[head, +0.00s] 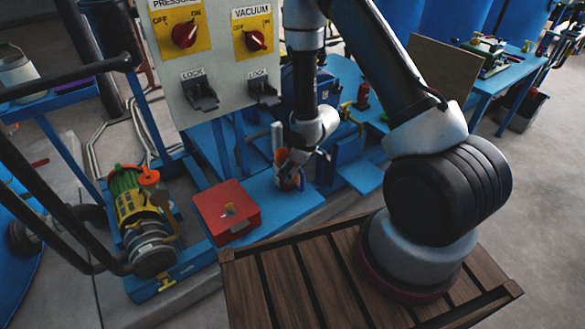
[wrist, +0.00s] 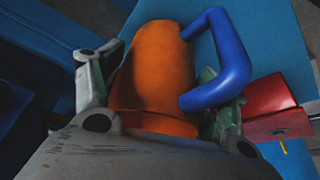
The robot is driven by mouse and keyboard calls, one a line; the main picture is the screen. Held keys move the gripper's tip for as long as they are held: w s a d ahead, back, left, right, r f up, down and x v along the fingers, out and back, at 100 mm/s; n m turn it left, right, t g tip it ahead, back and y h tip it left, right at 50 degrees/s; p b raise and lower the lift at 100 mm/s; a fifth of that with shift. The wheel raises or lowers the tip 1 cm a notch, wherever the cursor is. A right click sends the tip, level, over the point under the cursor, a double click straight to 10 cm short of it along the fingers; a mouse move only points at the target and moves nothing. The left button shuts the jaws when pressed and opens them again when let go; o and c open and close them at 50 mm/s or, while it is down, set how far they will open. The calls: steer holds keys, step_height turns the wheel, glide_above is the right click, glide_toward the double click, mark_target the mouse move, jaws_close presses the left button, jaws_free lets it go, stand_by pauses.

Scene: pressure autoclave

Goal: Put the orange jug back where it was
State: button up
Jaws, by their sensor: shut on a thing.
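The orange jug (wrist: 158,75) with a blue handle (wrist: 228,60) fills the middle of the wrist view. My gripper (wrist: 165,95) is shut on its body, one finger on each side, with the handle on the right. In the head view the jug (head: 288,172) shows small and partly hidden behind my gripper (head: 296,165), over the blue bench surface (head: 262,200). I cannot tell whether its base touches that surface.
A red box (head: 227,210) sits left of the jug and shows at right in the wrist view (wrist: 275,108). A control panel (head: 220,50) stands behind at the left. A yellow-green pump (head: 142,220) is at far left. A wooden slatted platform (head: 290,285) lies in front.

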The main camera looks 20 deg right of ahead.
steer(key=o, duration=2)
steer(key=s+d+r+m+h, duration=0.15)
steer(key=d+r, duration=0.35)
steer(key=r, duration=0.6)
steer(key=s+d+r+m+t+h, duration=0.1)
steer(key=s+d+r, duration=0.25)
steer(key=r, duration=0.75)
steer(key=s+d+r+m+h, duration=0.15)
steer(key=d+r, duration=0.35)
steer(key=r, duration=0.5)
steer(key=s+r+m, duration=0.1)
steer(key=s+r, duration=0.3)
steer(key=s, duration=0.2)
steer(key=s+r+m, duration=0.1)
steer(key=s+r, duration=0.2)
steer(key=s, duration=0.4)
steer(key=s+r+m+y, duration=0.1)
steer(key=s+r+m, duration=0.1)
steer(key=s+r, duration=0.2)
steer(key=shift+s+d+r, duration=0.15)
steer(key=shift+s, duration=0.55)
steer(key=shift+s+d+r, duration=0.1)
steer(key=shift+s+r, duration=0.05)
steer(key=shift+s, duration=0.5)
